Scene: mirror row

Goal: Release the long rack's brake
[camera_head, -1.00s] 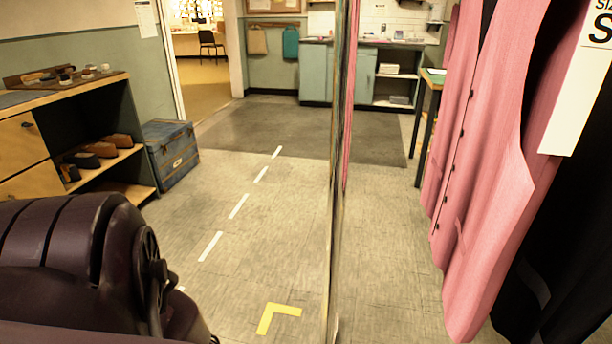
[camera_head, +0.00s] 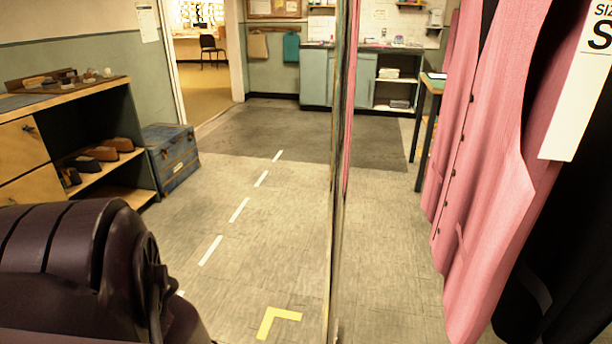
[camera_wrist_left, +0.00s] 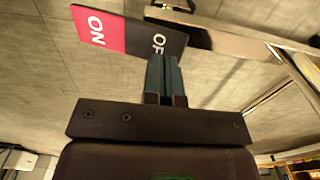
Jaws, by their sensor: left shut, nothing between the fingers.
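The brake plate (camera_wrist_left: 125,32) shows in the left wrist view, with a red half marked ON and a black half whose lettering is partly hidden. My left gripper (camera_wrist_left: 165,62) is shut and empty, its fingertips overlapping the lower edge of the black half; I cannot tell whether they touch. A metal rail (camera_wrist_left: 222,38), apparently part of the rack's base, runs right from beside the plate. In the head view, pink vests (camera_head: 492,170) and a dark garment hang at the right; their rack's frame is not clear. My left gripper is outside the head view, and my right gripper is in neither view.
A thin upright edge (camera_head: 338,200) stands mid-view, close to the vests. A shelf unit (camera_head: 60,130) and a blue chest (camera_head: 172,160) stand at the left. Bare floor with white dashes (camera_head: 239,210) and a yellow corner mark (camera_head: 278,320) lies between.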

